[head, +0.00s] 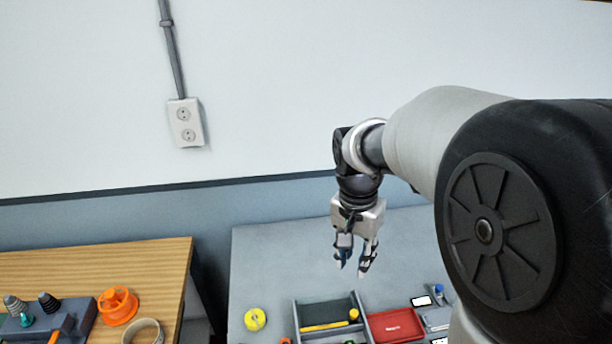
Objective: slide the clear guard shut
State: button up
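I cannot make out a clear guard in the head view. My gripper (353,268) hangs fingers down above the grey table (265,265). Its two fingers are apart with a gap between them, and I see nothing held. My arm covers the right side of the view and hides what lies behind it.
Along the grey table's front are a yellow roll (255,319), a dark divided tray (297,322), a red tray (395,326) and small items. Left, the wooden table (120,262) holds an orange spool (117,306). A wall socket (186,123) is above. The grey table's back is clear.

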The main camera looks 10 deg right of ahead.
aim_at(354, 313)
jog(key=w+d+f+m+g+p, duration=0.1)
jog(key=w+d+f+m+g, duration=0.1)
jog(key=w+f+m, duration=0.5)
jog(key=s+f+n+b, duration=0.1)
jog(key=f, duration=0.5)
jog(key=s+d+f+n+b, duration=0.1)
jog(key=f, duration=0.5)
jog(key=s+f+n+b, duration=0.1)
jog(key=s+f, duration=0.1)
jog(key=f, duration=0.5)
jog(key=shift+d, duration=0.2)
jog(key=shift+c, duration=0.3)
grip_shut()
